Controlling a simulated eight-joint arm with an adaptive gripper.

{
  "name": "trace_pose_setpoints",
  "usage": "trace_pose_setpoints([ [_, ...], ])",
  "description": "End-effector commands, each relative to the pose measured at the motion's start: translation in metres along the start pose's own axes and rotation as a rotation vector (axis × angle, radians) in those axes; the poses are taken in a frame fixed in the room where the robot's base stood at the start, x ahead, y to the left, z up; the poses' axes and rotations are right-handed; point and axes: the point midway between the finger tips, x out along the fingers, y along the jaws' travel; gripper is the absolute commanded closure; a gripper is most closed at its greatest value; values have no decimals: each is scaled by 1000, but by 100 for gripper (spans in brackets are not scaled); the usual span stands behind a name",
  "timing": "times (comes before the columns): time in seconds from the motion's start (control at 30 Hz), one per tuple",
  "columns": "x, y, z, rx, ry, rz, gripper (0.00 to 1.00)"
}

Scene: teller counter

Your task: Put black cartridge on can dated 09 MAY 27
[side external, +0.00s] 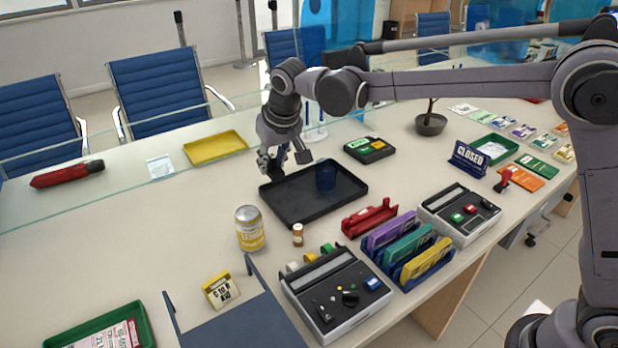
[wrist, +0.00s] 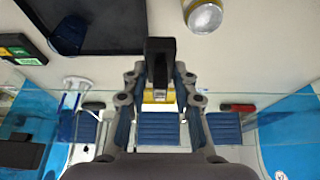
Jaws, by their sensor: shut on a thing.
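My gripper (side external: 272,162) is raised near the back left corner of the black tray. In the wrist view its fingers (wrist: 159,78) are shut on the black cartridge (wrist: 160,55), which sticks out past the fingertips. In the side view the cartridge is small and mostly lost among the dark fingers. A silver-topped can with a yellow and white label (side external: 250,232) stands upright on the counter, left of the tray's front corner. Its top also shows in the wrist view (wrist: 204,15), apart from the cartridge. Its printed date is too small to read.
The black tray (side external: 290,217) holds a dark blue cup (side external: 326,178). A small brown bottle (side external: 298,235) stands right of the can. A glass screen (side external: 120,195) runs behind. The counter left of the can is clear.

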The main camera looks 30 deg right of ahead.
Motion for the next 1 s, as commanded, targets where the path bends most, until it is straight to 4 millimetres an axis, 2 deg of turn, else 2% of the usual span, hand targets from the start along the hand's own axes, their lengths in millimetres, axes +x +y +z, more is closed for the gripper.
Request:
trace_pose_setpoints([
  [0.03, 7, -11, 1, -4, 0, 0, 100],
  [0.2, 26, -44, 5, -2, 0, 0, 100],
  [0.4, 42, -67, 7, 0, 1, 1, 100],
  [0.57, 49, -72, 10, 2, 0, 2, 100],
  [0.8, 77, -71, 22, 2, 0, 2, 100],
  [1.0, 81, -71, 23, 2, 0, 2, 100],
])
